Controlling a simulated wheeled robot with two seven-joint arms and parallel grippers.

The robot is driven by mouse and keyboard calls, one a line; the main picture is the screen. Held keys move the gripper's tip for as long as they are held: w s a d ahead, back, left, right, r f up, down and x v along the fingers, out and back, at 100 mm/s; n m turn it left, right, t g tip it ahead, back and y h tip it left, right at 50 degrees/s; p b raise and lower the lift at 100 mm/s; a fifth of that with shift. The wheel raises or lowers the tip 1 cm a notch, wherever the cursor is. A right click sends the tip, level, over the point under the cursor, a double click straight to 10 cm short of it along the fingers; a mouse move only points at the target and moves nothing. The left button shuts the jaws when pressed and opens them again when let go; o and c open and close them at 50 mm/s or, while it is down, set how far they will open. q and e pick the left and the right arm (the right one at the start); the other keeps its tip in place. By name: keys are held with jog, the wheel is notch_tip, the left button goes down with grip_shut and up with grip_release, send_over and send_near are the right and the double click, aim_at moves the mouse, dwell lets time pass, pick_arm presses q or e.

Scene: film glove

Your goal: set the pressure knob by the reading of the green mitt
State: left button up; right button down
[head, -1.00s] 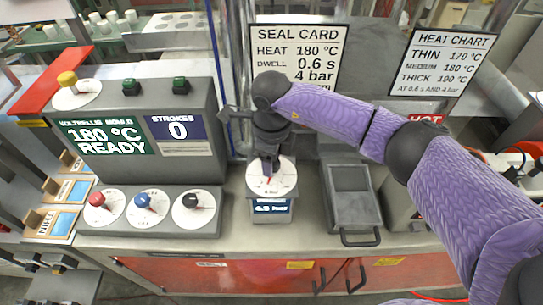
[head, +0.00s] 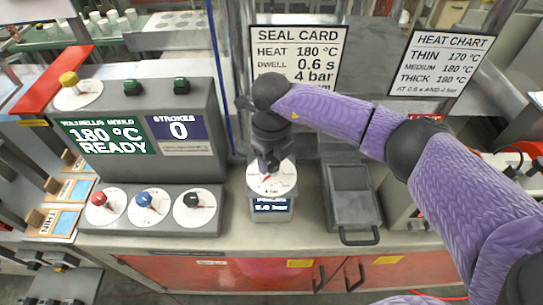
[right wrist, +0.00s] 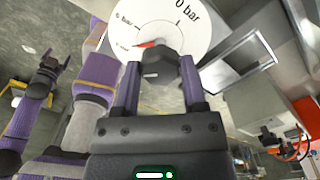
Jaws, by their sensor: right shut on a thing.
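The pressure knob's white dial (head: 285,182) sits on a grey box with a small blue display (head: 271,204). The display seems to read 5.0 bar, but it is small and blurred. My right gripper (head: 267,164) reaches down from above and is shut on the dark knob. In the right wrist view, the knob (right wrist: 165,70) is between my fingers, its red pointer beside it on the dial (right wrist: 195,25). I see no green mitt.
The seal card (head: 298,60) gives 180 °C, 0.6 s and 4 bar. A heat chart (head: 440,62) hangs at right. The left console (head: 150,235) has red, blue and black knobs; its screen (head: 108,138) reads 180 °C READY. A grey tray (head: 352,195) stands right of the dial.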

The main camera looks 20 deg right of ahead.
aim_at(271, 161)
jog(key=shift+c, duration=1.2)
grip_release()
jog(key=shift+o, duration=0.5)
notch_tip(271, 161, up, 9)
jog(key=shift+r, duration=0.1)
pick_arm(q)
jog(key=shift+r, duration=0.1)
pick_arm(e)
jog(key=shift+r, duration=0.4)
